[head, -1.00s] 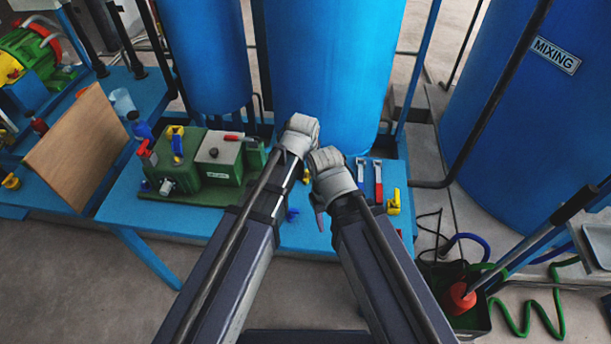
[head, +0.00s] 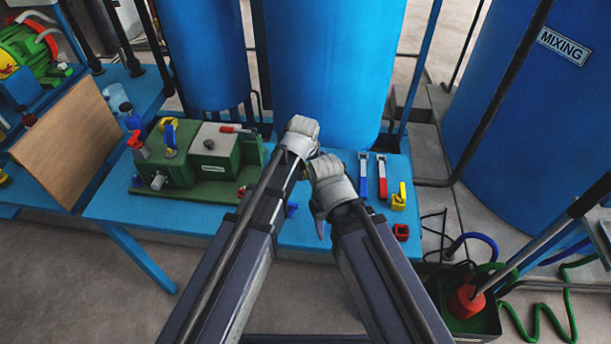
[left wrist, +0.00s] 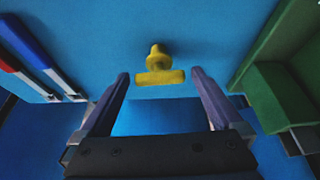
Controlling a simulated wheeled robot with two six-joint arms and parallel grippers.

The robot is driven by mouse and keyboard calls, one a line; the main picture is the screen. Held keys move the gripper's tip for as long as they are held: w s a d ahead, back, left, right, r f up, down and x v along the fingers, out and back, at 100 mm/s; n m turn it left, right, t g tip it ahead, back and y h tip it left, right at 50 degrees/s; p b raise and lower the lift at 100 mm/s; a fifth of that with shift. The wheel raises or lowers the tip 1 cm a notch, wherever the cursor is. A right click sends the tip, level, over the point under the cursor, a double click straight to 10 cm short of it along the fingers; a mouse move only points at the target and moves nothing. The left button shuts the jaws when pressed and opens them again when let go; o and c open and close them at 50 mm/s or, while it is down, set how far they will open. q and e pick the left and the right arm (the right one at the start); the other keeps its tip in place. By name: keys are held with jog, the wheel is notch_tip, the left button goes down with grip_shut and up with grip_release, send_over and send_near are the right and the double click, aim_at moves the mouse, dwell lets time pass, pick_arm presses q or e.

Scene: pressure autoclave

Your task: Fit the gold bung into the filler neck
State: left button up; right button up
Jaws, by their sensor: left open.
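A yellow T-shaped piece, which looks like the gold bung (left wrist: 158,68), sits on the blue table in the left wrist view. My left gripper (left wrist: 160,74) is open, with its fingers to either side of the bung's crossbar and no contact visible. In the head view my left gripper (head: 300,137) hides the bung. My right gripper (head: 325,195) is beside it, pointing down; its jaws are mostly hidden. The green machine (head: 180,173) stands on the table left of my grippers. A dark round fitting (head: 209,144) is on its grey top; I cannot tell whether this is the filler neck.
A blue-handled valve (head: 363,175) and a red-handled valve (head: 381,176) lie right of my grippers, near a yellow piece (head: 398,196) and a red piece (head: 401,232). Blue tanks (head: 330,70) stand behind the table. A brown board (head: 65,140) leans at left.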

pick_arm(q)
jog(key=shift+w+f, duration=0.15)
jog(key=shift+f, duration=0.35)
pick_arm(e)
jog(key=shift+f, duration=0.45)
pick_arm(q)
jog(key=shift+r, duration=0.1)
pick_arm(e)
jog(key=shift+r, duration=0.1)
pick_arm(q)
jog(key=shift+c, duration=0.2)
jog(key=c, duration=1.3)
notch_tip(320, 180, up, 10)
jog(key=p, duration=1)
jog(key=shift+r, duration=0.1)
pick_arm(e)
notch_tip(320, 180, up, 10)
pick_arm(q)
jog(key=shift+a, duration=0.1)
pick_arm(e)
jog(key=shift+a, duration=0.1)
